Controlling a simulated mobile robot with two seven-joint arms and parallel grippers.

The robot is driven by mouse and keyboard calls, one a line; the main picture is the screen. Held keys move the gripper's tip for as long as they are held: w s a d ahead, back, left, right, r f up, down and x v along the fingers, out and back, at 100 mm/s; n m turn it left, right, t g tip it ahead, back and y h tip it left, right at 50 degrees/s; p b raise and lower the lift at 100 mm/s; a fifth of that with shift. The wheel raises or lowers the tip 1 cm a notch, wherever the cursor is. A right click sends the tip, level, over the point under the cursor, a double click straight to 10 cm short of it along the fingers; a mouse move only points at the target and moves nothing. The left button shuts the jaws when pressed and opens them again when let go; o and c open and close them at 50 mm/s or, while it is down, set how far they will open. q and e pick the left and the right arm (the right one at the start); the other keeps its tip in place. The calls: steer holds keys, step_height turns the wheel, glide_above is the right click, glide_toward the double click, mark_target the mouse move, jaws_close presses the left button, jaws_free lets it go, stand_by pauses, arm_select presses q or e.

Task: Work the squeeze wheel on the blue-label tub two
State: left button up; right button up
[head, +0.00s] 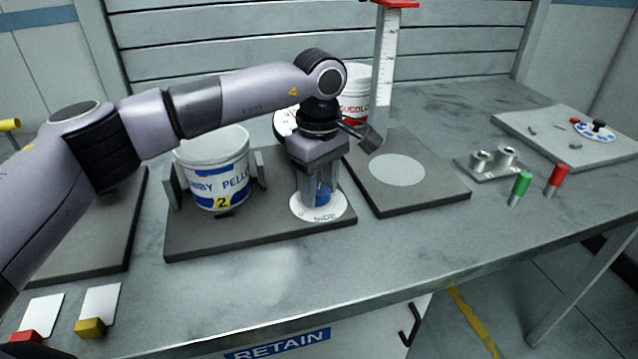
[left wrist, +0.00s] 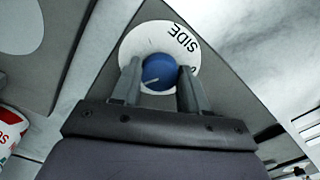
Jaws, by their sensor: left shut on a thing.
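The blue-label tub (head: 218,172), white with a yellow "2" tag, stands upright between two grey jaws (head: 176,180) on a dark base plate (head: 190,240). The squeeze wheel (left wrist: 158,72) is a blue knob with a pale pointer line, on a white dial (left wrist: 136,42) lettered "SIDE". In the head view the dial (head: 305,208) lies at the right of the tub's plate. My left gripper (head: 320,192) points down over it, shut on the blue wheel, one finger on each side. The fingers partly hide the wheel in the head view. My right gripper is not in view.
A red-label tub (head: 356,95) stands behind, beside an upright scale post (head: 386,75). A dark plate with a pale disc (head: 397,169) lies to the right. Green (head: 520,186) and red (head: 556,180) cylinders stand further right.

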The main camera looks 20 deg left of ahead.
mark_target(319, 190)
arm_select(q)
steer(key=shift+r+m, duration=0.15)
steer(key=shift+m, duration=0.15)
steer(key=o, duration=1.1)
steer(key=shift+c, duration=0.2)
steer(key=shift+r, duration=3.55)
